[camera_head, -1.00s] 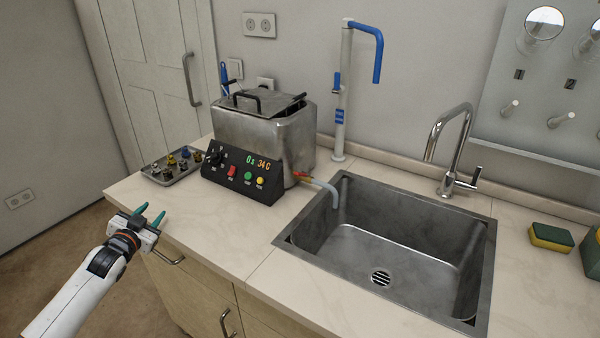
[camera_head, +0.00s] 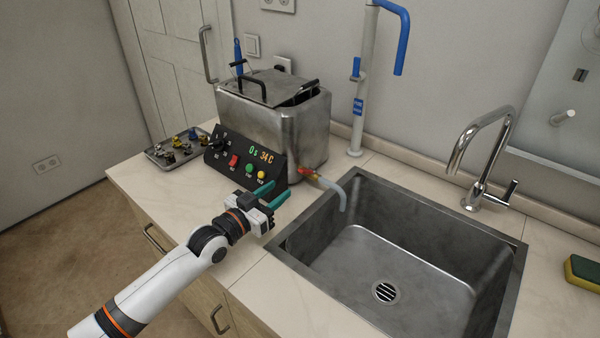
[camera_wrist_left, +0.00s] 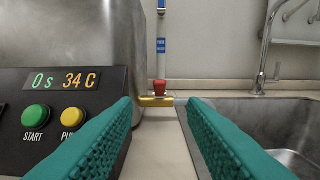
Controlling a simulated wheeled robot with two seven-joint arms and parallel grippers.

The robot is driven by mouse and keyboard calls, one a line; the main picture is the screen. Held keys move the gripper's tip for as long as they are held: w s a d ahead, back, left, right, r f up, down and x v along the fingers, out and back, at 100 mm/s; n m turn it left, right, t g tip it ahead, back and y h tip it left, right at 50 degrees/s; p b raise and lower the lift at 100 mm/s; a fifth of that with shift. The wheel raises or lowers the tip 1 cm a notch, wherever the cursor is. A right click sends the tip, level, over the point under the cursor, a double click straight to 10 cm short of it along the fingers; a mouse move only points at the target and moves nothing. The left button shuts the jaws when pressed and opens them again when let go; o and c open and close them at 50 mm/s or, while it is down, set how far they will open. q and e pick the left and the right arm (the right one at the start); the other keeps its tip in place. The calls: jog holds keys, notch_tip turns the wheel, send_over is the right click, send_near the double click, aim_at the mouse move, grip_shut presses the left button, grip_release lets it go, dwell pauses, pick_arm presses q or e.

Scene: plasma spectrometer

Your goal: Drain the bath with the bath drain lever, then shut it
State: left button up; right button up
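The metal bath (camera_head: 290,125) stands on the counter, its lid slightly askew on top. Its drain has a small red lever (camera_head: 308,172) on a brass valve, with a pale hose (camera_head: 343,193) bending down into the sink. In the left wrist view the red lever (camera_wrist_left: 159,87) sits above the brass valve (camera_wrist_left: 155,101), ahead and between the fingers. My left gripper (camera_head: 272,194) is open and empty, its teal fingers short of the valve and beside the control panel (camera_head: 243,162). My right gripper is not in view.
The sink (camera_head: 400,255) with its drain grate lies right of the bath, with a chrome faucet (camera_head: 480,160) behind. A blue-topped column (camera_head: 362,90) stands at the wall. A tray of small parts (camera_head: 176,148) is left of the panel.

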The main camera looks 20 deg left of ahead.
aim_at(307, 171)
pick_arm(q)
jog(key=x, duration=0.9)
jog(key=shift+w+d, duration=0.1)
jog(key=shift+w, duration=0.1)
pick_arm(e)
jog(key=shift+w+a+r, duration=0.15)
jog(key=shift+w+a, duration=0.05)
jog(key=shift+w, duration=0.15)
pick_arm(q)
jog(key=shift+c, duration=0.4)
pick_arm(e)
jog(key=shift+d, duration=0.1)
